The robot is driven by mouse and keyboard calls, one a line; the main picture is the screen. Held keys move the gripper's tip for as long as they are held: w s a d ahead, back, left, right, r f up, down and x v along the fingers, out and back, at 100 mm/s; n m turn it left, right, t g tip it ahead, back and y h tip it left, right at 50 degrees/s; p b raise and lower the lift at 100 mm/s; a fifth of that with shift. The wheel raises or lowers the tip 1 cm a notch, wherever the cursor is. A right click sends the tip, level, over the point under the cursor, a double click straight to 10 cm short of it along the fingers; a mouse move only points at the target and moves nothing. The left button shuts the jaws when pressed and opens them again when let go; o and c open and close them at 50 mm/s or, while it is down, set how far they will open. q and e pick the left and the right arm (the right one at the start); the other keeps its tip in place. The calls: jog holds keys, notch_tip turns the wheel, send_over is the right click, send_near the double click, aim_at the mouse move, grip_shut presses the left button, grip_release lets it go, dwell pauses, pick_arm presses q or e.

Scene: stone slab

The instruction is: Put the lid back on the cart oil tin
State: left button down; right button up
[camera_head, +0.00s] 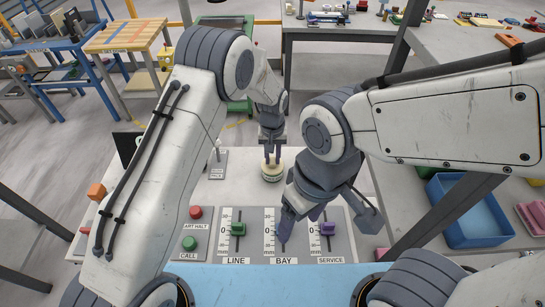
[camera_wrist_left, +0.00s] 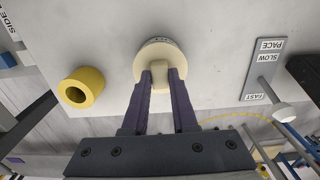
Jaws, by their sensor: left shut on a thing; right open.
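The cream round lid (camera_wrist_left: 148,63) has a raised grip block on top. My left gripper (camera_wrist_left: 161,76) is shut on that block, one finger on each side. In the head view, my left gripper (camera_head: 272,160) points down at the lid, directly above the cart oil tin (camera_head: 271,178), a short round tin with a greenish band. The lid covers the tin from above; I cannot tell whether it is fully seated. My right gripper (camera_head: 286,228) is open and empty, low over the BAY lever panel, partly hidden by its own wrist.
The white slab carries LINE (camera_head: 237,230), BAY and SERVICE (camera_head: 327,230) levers, with red (camera_head: 196,212) and green (camera_head: 190,243) buttons to the left. A PACE lever (camera_head: 217,160) stands left of the tin. The left wrist view shows a yellow ring (camera_wrist_left: 70,94). A blue bin (camera_head: 470,225) stands right.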

pick_arm(q)
jog(key=shift+c, duration=0.7)
grip_release()
jog(key=shift+r, duration=0.15)
jog(key=shift+r+p, duration=2.25)
jog(key=shift+r, duration=1.15)
grip_shut()
